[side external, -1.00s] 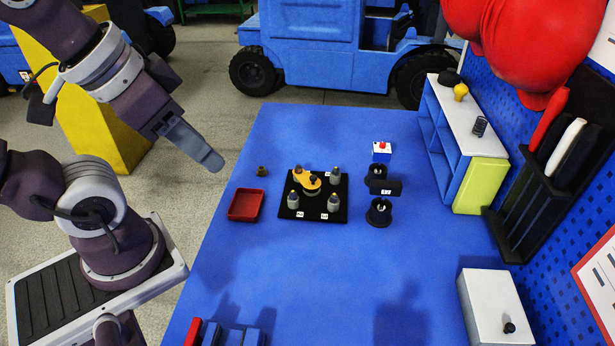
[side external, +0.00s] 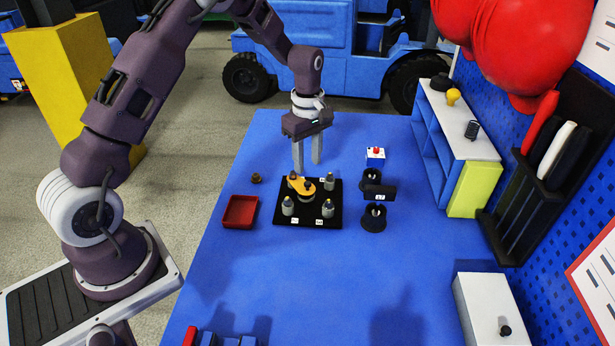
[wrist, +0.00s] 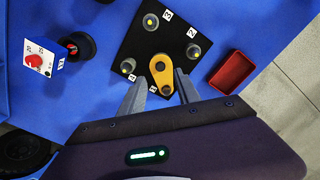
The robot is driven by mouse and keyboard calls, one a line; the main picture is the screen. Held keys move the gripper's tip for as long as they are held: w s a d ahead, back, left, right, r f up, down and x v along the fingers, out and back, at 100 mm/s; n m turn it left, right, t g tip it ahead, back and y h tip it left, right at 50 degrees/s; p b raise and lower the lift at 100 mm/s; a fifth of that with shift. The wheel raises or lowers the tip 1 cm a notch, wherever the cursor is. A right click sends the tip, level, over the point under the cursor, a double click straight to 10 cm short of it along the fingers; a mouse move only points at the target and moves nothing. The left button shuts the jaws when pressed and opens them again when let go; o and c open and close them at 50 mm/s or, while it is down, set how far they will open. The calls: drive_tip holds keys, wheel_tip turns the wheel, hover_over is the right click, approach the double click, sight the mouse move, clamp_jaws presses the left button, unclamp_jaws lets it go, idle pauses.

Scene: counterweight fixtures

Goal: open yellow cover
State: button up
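The yellow cover (side external: 299,184) is a small flat lever-like piece with dark round knobs, lying on the black plate (side external: 285,219). In the wrist view the cover (wrist: 159,66) has a round dark centre and a dark knob at its near end. Several grey pegs with numbered labels stand on the plate around it. My gripper (side external: 307,167) points down just behind and above the cover, open and empty. In the wrist view its two fingers (wrist: 158,86) are spread to either side of the cover's near end, seemingly without touching it.
A red tray (side external: 240,212) and a small brown knob (side external: 256,178) lie left of the plate. Black round fixtures (side external: 373,218) and a white box with a red button (side external: 375,154) stand to the right. A shelf unit (side external: 460,130) borders the right edge. The front table is mostly clear.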

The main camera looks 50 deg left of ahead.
sight(308, 182)
wheel_tip(308, 182, down, 6)
drive_tip(key=shift+r, duration=0.1)
clamp_jaws()
idle(1.5)
